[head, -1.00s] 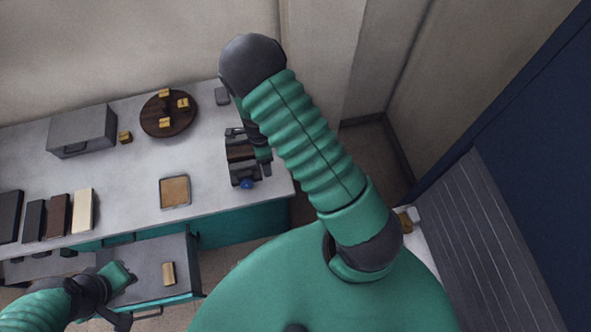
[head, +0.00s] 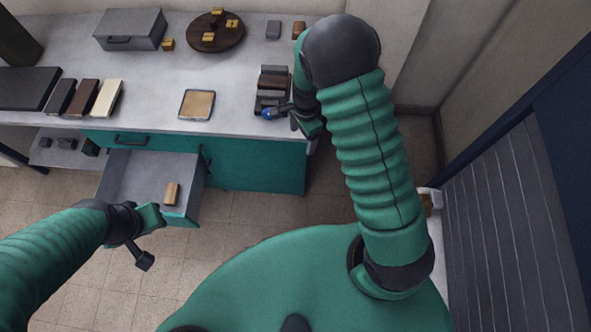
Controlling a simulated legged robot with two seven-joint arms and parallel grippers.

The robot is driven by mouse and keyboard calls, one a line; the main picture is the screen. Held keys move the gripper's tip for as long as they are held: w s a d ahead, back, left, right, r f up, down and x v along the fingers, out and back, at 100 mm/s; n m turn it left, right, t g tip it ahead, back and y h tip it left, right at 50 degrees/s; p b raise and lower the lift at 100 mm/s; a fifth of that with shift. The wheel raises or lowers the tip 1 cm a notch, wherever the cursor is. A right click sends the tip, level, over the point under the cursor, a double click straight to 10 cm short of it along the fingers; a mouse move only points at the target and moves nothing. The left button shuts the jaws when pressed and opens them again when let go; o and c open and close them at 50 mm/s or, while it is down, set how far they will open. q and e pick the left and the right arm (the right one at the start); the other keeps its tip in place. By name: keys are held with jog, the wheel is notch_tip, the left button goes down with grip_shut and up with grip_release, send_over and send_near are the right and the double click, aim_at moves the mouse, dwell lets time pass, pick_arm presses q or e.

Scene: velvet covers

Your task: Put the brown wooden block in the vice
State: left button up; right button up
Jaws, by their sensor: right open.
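The vice (head: 268,101) stands near the right end of the grey worktop. A brown wooden block (head: 275,82) appears to sit in it between its jaws, though its seating is hard to make out. A blue knob (head: 267,114) shows at its near end. My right gripper (head: 303,123) is open, close beside the vice's near right side, partly hidden by its own arm; contact cannot be told. My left gripper (head: 146,236) is at the front of the open drawer (head: 136,175); its fingers are too unclear to tell their state. A lighter wooden block (head: 172,193) lies in the drawer.
A round dark board (head: 216,44) with yellow pieces, a grey box (head: 130,30) and a tan-topped square tray (head: 197,104) are on the worktop. Dark and cream slabs (head: 107,98) lie at left. A small brown block (head: 299,30) is behind the vice.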

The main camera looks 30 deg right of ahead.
jog(key=a+f+n+b, duration=0.3)
jog(key=f+n+b, duration=0.8)
jog(key=b, duration=1.1)
jog(key=shift+a+f, duration=0.4)
jog(key=shift+f, duration=0.3)
jog(key=shift+s, duration=0.15)
